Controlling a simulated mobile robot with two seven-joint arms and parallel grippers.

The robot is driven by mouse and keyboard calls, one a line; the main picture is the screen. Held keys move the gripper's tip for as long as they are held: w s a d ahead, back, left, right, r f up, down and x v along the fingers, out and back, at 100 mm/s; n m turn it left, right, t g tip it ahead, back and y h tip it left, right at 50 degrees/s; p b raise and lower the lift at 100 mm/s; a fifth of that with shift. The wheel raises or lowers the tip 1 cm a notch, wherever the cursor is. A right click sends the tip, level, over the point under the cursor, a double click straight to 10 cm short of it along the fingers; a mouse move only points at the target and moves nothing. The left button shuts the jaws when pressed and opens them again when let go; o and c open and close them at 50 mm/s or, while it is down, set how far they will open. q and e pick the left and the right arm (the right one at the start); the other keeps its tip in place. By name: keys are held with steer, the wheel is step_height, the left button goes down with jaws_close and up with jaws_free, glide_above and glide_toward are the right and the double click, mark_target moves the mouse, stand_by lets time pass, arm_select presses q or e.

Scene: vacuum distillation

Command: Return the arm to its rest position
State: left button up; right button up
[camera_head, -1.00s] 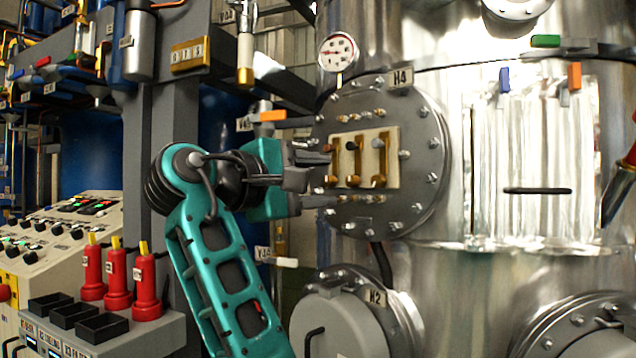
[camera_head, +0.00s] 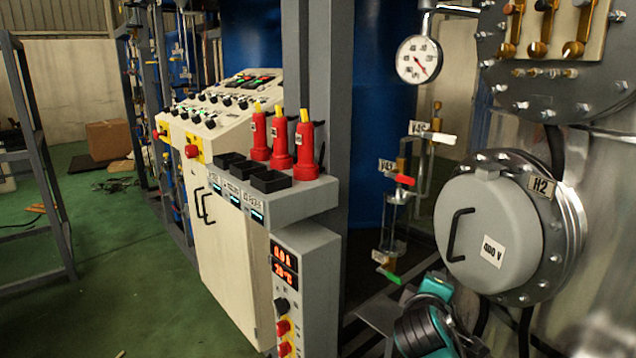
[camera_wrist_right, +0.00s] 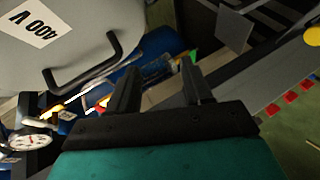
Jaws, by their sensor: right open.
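My right gripper (camera_wrist_right: 157,82) shows in the right wrist view with its two dark fingers apart and nothing between them. Part of my right arm (camera_head: 428,318), teal with a black ribbed joint, shows low in the head view, below the round grey hatch cover (camera_head: 490,232) marked H2 and 400 V. The same cover, with its black handle, shows close to the gripper at the upper left of the right wrist view (camera_wrist_right: 65,40). The fingers appear apart from it. My left gripper is in neither view.
A control console (camera_head: 225,105) stands left of centre. Three red tools with yellow tips (camera_head: 281,140) stand on a grey shelf behind black trays (camera_head: 270,182). A pressure gauge (camera_head: 418,60) and tagged valves (camera_head: 402,180) are near the arm. Green floor (camera_head: 110,270) is open at left.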

steer(key=s+a+f+m+g+y, duration=0.1)
steer(key=s+f+m+y, duration=0.15)
steer(key=s+f, duration=0.5)
steer(key=s+a+f+m+y, duration=0.1)
steer(key=s+f+y, duration=0.2)
steer(key=s+f, duration=0.5)
steer(key=s+f+m+y, duration=0.1)
steer(key=s+f+m, duration=0.1)
steer(key=s, duration=0.4)
steer(key=s+a+f+m+y, duration=0.1)
steer(key=s+f+m, duration=0.1)
steer(key=s+f, duration=0.2)
steer(key=shift+s+a+g+y, duration=0.3)
steer(key=shift+s+y, duration=0.05)
steer(key=shift+s, duration=0.8)
steer(key=shift+m, duration=0.25)
